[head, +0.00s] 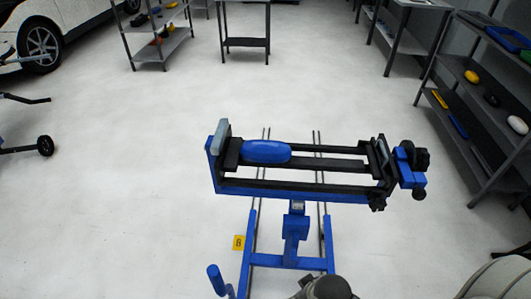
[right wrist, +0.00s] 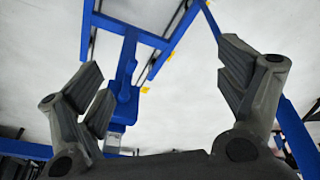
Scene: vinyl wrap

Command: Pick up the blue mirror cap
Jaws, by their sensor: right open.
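The blue mirror cap (head: 266,151) is an elongated, rounded piece lying at the left part of the black-railed, blue-framed holding stand (head: 300,192) in the head view. Nothing of mine touches it there. My right gripper (right wrist: 163,80) shows in its wrist view with its fingers spread wide and nothing between them. Blue beams of a frame (right wrist: 128,50) appear beyond the fingers, and the mirror cap cannot be made out in that view. My left gripper is in neither view.
A grey shelf (head: 474,122) with yellow, black and white pieces stands at the right. Another shelf (head: 160,60) and a small dark table (head: 246,42) stand at the back. A white car (head: 75,25) is at the upper left. The pale floor (head: 130,150) left of the stand is largely clear.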

